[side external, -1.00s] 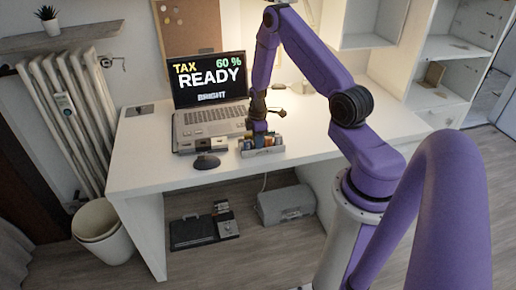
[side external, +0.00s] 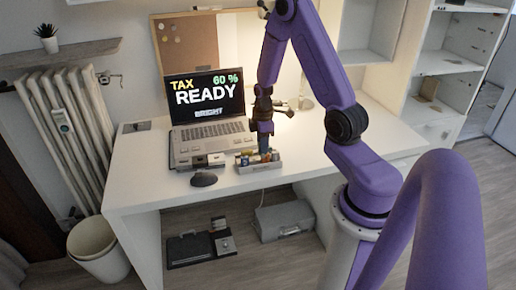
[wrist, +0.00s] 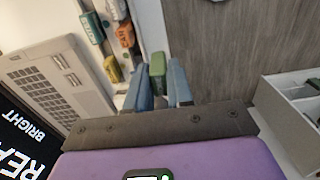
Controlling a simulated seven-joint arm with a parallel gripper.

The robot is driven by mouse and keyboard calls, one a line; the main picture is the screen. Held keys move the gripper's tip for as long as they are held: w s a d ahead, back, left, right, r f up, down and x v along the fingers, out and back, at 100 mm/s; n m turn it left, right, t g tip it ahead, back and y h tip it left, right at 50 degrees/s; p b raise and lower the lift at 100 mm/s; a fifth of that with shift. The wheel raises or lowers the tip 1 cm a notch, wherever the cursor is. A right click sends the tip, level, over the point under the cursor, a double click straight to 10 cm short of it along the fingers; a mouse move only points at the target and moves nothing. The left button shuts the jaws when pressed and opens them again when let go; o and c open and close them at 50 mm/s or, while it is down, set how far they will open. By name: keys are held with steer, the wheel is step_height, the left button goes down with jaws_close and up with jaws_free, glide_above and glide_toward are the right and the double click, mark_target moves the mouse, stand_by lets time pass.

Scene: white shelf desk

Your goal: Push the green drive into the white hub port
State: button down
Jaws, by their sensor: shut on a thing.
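My gripper (wrist: 160,90) shows in the wrist view with two blue-grey fingers shut on the green drive (wrist: 158,68), which stands between their tips. In the side view my gripper (side external: 264,148) is over the grey tray (side external: 262,167) at the desk's front edge; the held drive is too small to make out there. A small light-and-dark device (side external: 207,160), possibly the white hub, lies left of the tray in front of the laptop. Its port cannot be made out.
The tray holds several other drives, among them a teal one (wrist: 91,27), an orange one (wrist: 125,36) and a yellow one (wrist: 113,69). An open laptop (side external: 210,131) stands behind. A dark mouse (side external: 204,180) lies front left.

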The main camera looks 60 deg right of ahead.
steer(key=s+a+r, duration=0.4)
steer(key=s, duration=0.4)
steer(key=w+d+f, duration=0.1)
steer(key=w, duration=1.2)
steer(key=w+d+f, duration=0.1)
steer(key=w+f, duration=0.1)
steer(key=w, duration=1.2)
steer(key=shift+w+m, duration=0.15)
steer(key=shift+m, duration=0.25)
steer(key=shift+f, duration=2.85)
steer(key=shift+f, duration=1.45)
steer(key=c, duration=0.9)
jaws_free()
step_height(320, 180, up, 17)
steer(key=shift+r, duration=0.2)
